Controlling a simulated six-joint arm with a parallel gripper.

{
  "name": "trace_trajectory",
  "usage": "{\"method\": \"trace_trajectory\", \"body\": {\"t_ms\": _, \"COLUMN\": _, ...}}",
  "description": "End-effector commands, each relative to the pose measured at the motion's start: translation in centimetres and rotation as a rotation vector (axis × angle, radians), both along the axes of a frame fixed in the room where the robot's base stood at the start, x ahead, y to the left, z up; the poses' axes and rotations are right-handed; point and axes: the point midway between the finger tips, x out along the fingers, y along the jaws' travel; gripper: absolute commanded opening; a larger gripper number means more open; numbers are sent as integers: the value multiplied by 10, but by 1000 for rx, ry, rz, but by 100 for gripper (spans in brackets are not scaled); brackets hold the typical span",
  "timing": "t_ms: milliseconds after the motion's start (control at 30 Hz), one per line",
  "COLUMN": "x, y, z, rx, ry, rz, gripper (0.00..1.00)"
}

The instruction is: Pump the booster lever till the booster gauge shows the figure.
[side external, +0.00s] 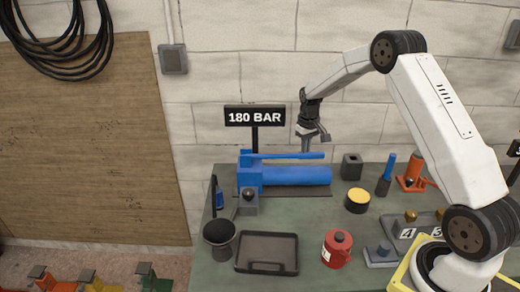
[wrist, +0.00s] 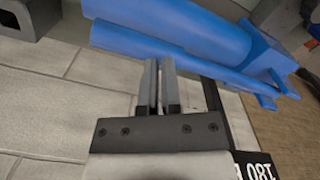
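The blue booster pump (side external: 296,176) stands at the back of the bench, with its blue lever (side external: 285,156) lying nearly level above the cylinder. The lever shows in the wrist view (wrist: 185,62) as the thinner bar beside the cylinder (wrist: 190,25). My gripper (side external: 306,148) points down near the lever's right part. In the wrist view its two fingers (wrist: 160,62) are close together with a thin gap, and nothing shows between them. Their tips overlap the lever's near edge; I cannot tell if they touch it. A black sign (side external: 254,116) reads "180 BAR". I cannot make out a gauge reading.
A grey box with a dark knob (side external: 247,203) stands before the pump. A black cup (side external: 219,234), dark tray (side external: 267,266), red pot (side external: 337,248) and yellow-topped tin (side external: 357,199) stand in front. A dark block (side external: 352,166) stands right of the pump.

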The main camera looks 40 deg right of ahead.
Motion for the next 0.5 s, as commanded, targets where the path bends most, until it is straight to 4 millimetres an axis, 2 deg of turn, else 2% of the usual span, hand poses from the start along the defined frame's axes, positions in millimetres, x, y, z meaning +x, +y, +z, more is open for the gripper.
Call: {"method": "trace_trajectory", "body": {"t_ms": 500, "x": 0, "y": 0, "z": 45, "rx": 0, "ry": 0, "rz": 0, "gripper": 0}}
